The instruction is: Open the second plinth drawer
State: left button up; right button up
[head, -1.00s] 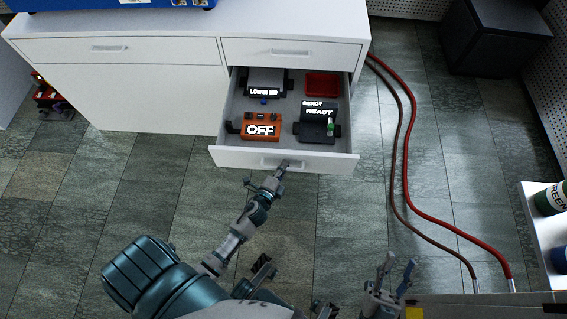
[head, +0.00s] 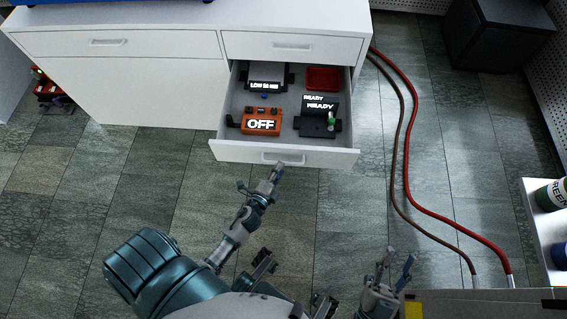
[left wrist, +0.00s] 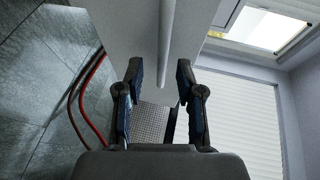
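The second plinth drawer (head: 225,151) is pulled out from the white cabinet, below a shut top drawer (head: 335,50). Its front handle (head: 283,158) is visible. My left gripper (head: 278,167) is just in front of this handle. The left wrist view shows its two fingers (left wrist: 160,85) spread apart, with the handle bar (left wrist: 167,45) ahead of the gap between them. I cannot tell whether a finger touches the bar. My right gripper (head: 397,272) is open and empty at the lower right, away from the cabinet.
In the drawer lie an orange device (head: 261,121) reading OFF, a black device (head: 317,124) reading READY, a grey device (head: 266,75) and a red tray (head: 323,79). Red hoses (head: 408,160) run along the floor at right. A white shelf (head: 541,215) with containers stands far right.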

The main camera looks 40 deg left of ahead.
pick_arm(q)
jog(key=v, duration=0.7)
jog(key=shift+s, duration=0.3)
jog(key=shift+d, duration=0.1)
